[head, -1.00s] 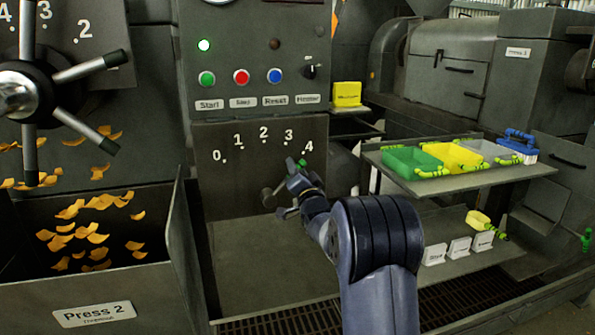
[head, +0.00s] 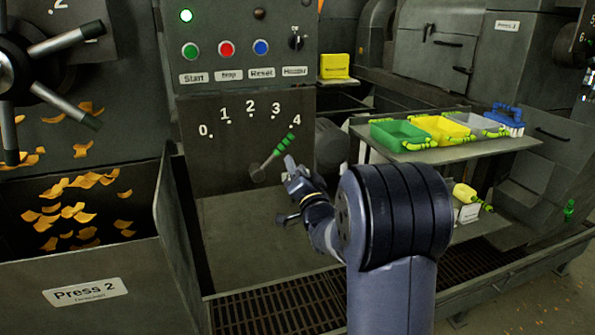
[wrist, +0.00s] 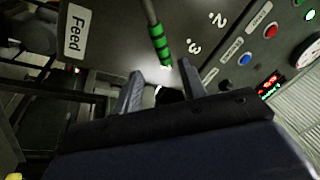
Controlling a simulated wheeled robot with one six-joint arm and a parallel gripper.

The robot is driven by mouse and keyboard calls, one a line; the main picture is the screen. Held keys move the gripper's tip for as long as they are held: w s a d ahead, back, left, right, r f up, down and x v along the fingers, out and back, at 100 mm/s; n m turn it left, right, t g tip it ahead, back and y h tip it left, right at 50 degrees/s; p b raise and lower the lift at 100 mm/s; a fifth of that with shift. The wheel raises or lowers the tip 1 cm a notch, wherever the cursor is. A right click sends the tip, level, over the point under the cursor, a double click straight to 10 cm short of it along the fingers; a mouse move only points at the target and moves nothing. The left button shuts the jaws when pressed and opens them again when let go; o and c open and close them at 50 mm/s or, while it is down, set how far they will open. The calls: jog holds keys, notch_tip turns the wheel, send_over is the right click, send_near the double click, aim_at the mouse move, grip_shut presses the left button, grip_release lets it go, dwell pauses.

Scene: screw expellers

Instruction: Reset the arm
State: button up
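My gripper (head: 289,172) is in front of the Press 2 control panel in the head view, below and right of the lever's handle. In the wrist view its two fingers (wrist: 160,72) stand apart with nothing visible between them. The lever (head: 274,157) has a green-banded handle that tilts up and right, close to the mark 4 on the 0–4 scale. In the wrist view the green-banded handle (wrist: 159,42) shows beyond the fingertips, and it looks clear of them. My gripper's lower part is partly blurred and dark in the head view.
Start, Stop and Reset buttons (head: 226,49) and a knob sit above the scale, with a green lamp lit. A spoked wheel (head: 40,60) and a bin of orange flakes are at left. A shelf (head: 455,150) with green, yellow and grey trays is at right.

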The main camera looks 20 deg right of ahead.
aim_at(284, 144)
jog(key=shift+s, duration=0.1)
dwell(0.4)
jog(key=shift+p+x, duration=0.45)
jog(key=shift+x, duration=4.95)
jog(key=shift+s, duration=0.1)
jog(key=shift+r, duration=0.1)
jog(key=shift+a+r+n+p, duration=0.2)
jog(key=shift+r+n+p, duration=0.1)
jog(key=shift+a+n+y, duration=0.2)
jog(key=shift+n+y, duration=0.2)
